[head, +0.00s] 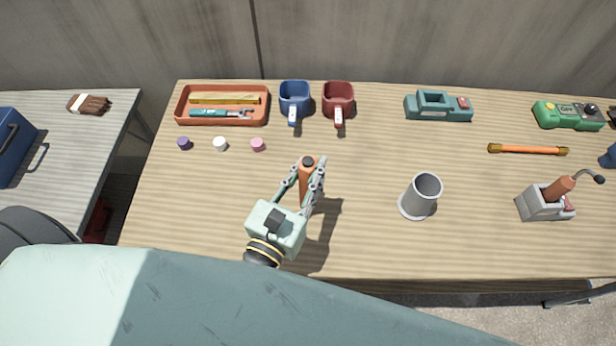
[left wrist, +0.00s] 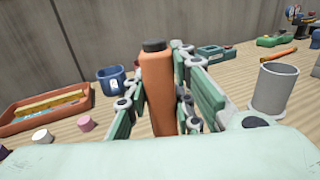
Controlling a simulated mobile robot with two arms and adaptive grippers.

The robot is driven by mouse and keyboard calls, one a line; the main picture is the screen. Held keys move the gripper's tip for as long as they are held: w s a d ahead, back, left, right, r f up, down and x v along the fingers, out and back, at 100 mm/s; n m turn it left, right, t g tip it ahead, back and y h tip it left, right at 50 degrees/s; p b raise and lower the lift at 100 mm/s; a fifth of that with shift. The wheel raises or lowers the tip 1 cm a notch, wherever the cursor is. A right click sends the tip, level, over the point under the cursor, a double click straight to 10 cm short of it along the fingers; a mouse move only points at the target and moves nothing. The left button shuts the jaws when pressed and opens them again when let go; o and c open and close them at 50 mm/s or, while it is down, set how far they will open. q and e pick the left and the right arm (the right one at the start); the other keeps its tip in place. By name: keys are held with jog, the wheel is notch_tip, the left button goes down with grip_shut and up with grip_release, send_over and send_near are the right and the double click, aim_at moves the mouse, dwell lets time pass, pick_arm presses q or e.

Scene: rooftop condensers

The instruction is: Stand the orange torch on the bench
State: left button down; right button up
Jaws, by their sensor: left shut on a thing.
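The orange torch (head: 307,180) is a slim cylinder with a dark cap at its upper end. My left gripper (head: 309,172) is shut on it, with a finger on either side of the body. In the left wrist view the torch (left wrist: 158,92) looks about upright between the fingers, cap up. Its lower end is hidden behind my gripper, so I cannot tell whether it touches the wooden bench (head: 365,235). My right gripper is not in view.
A grey cup (head: 420,196) stands right of my left gripper. Blue (head: 294,97) and red (head: 338,98) mugs and an orange tray (head: 180,108) stand behind. Three small caps lie left. A grey holder (head: 543,206) stands far right. Bench between gripper and cup is clear.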

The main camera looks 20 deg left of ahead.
pick_arm(q)
jog(key=shift+f, duration=0.75)
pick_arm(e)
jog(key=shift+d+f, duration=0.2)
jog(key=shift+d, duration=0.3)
pick_arm(q)
jog(key=shift+f, duration=0.25)
jog(key=c, duration=1.5)
grip_release()
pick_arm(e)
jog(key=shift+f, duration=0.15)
pick_arm(q)
jog(key=shift+r, duration=0.1)
